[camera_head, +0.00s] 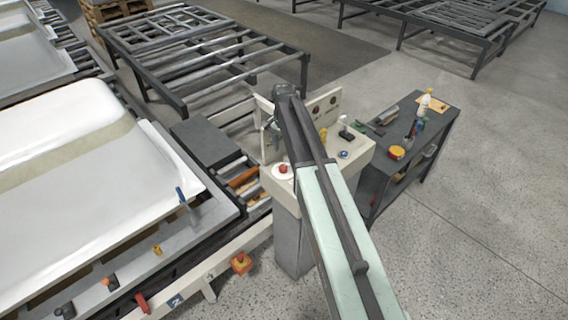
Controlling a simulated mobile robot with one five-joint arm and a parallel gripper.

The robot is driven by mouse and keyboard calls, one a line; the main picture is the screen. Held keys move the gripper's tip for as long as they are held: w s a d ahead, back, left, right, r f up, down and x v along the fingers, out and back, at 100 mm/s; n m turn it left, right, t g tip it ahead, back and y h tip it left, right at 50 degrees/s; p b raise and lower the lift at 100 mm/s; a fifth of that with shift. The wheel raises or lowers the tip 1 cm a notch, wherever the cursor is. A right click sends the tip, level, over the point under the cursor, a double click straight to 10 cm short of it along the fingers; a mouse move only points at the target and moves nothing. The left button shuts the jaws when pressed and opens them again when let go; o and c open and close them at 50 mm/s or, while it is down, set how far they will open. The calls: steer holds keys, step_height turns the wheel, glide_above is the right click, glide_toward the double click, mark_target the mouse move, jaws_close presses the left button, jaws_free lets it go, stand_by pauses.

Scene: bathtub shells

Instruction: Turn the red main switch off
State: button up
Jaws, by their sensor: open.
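Several red controls show, and I cannot tell from their look which is the main switch. A red knob (283,169) sits on a pale round base at the left of the cream control console (357,160). A red-orange control on a yellow box (240,262) is fixed to the conveyor's front rail. A red handle (142,302) sticks up at the lower left. My arm reaches across the console and hides part of its top and back panel. My gripper (273,128) is at the arm's far end, by the left of the back panel, small and partly hidden. Its jaws are open.
A white tub shell (70,180) lies on the conveyor at left. A dark bench (385,180) with bottles and tools stands close to the console's right. Empty metal racks (190,45) stand behind. The floor at right is clear.

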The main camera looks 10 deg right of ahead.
mark_target(284, 166)
steer(key=shift+f+b, duration=4)
steer(key=shift+r, duration=0.1)
jaws_close()
